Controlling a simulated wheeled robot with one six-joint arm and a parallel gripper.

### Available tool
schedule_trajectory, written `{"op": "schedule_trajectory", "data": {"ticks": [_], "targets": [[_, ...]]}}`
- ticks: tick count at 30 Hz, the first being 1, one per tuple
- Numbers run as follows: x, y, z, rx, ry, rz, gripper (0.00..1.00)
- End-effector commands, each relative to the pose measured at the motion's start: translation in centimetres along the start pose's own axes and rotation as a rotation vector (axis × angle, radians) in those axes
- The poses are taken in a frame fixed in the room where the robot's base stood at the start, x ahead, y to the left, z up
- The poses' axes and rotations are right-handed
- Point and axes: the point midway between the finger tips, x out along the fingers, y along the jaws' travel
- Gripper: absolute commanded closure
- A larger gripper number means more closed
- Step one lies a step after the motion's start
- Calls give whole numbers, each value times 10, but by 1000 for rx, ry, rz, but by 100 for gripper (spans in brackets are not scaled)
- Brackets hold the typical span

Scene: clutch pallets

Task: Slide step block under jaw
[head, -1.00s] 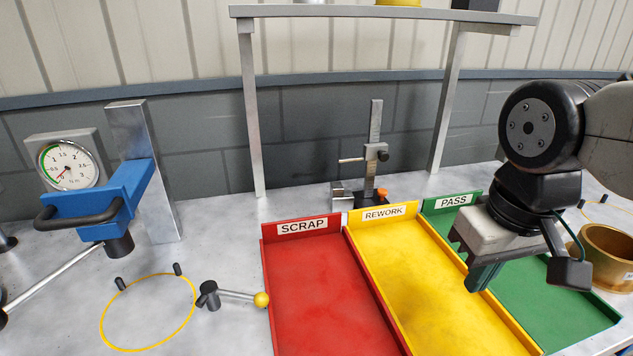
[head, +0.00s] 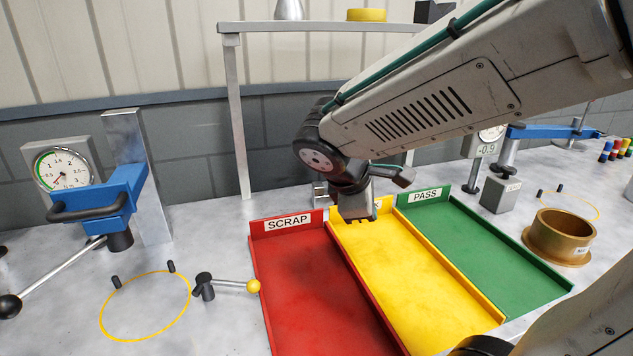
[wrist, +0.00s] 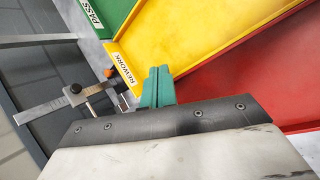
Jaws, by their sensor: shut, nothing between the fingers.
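The step block (head: 320,194), small and grey metal, stands on the bench behind the SCRAP and REWORK trays. It also shows small in the wrist view (wrist: 122,103). The height gauge, with a sliding jaw on an upright steel column (wrist: 45,108), shows in the wrist view; in the head view my arm hides most of it. How the block sits relative to the jaw is too small to tell. My gripper (head: 357,214) is shut and empty over the back end of the yellow tray, right of the block. Its green fingers (wrist: 158,84) are together in the wrist view.
The red SCRAP (head: 310,290), yellow REWORK (head: 420,290) and green PASS (head: 490,250) trays lie in front. A shelf post (head: 238,115) stands left of the block. A brass ring (head: 560,237) sits at right, and a blue torque fixture (head: 95,200) at left.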

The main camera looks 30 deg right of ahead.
Motion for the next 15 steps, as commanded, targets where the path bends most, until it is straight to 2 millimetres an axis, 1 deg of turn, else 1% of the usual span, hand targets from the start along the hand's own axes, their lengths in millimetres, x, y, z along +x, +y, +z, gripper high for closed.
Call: {"op": "schedule_trajectory", "data": {"ticks": [1,3,5,7,9,12,15], "targets": [[9,14,-14,-132,-26,52,100],[20,34,-36,-328,-56,134,100],[28,49,-57,-497,-81,201,100],[38,62,-82,-687,-107,272,100],[46,71,-107,-859,-129,332,100],[55,78,-138,-1059,-153,400,100],[61,80,-160,-1195,-169,447,100]]}}
